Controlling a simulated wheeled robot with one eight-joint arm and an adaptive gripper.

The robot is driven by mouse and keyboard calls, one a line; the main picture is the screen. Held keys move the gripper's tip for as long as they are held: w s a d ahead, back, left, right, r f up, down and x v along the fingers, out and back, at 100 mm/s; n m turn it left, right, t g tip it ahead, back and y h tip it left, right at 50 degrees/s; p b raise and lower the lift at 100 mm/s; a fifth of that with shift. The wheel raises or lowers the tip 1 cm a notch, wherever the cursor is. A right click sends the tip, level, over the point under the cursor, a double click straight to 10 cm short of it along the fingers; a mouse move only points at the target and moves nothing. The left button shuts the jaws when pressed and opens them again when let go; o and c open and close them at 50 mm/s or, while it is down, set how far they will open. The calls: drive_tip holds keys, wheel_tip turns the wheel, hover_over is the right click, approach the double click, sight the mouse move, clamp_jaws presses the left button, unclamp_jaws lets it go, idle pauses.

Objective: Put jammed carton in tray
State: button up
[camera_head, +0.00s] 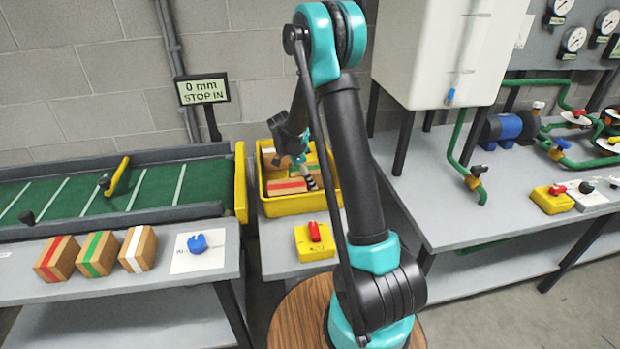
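The yellow tray (302,206) stands at the right end of the conveyor. Cartons lie inside it, among them a red-striped carton (284,187); others behind it are partly hidden by my arm. My gripper (308,178) points down into the tray, at the right end of the red-striped carton. It is too small and covered to tell whether its fingers are open or touch a carton. No carton shows on the green conveyor belt (60,196). I cannot tell which carton is the jammed one.
Red-, green- and white-striped cartons (97,254) stand on the front shelf beside a blue knob (197,243). A yellow arm (117,177) crosses the belt. A sign (202,90) reads "0 mm STOP IN". A red switch on a yellow box (315,241) sits before the tray.

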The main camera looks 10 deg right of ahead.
drive_tip(key=o, duration=1.5)
drive_tip(key=shift+o, duration=0.2)
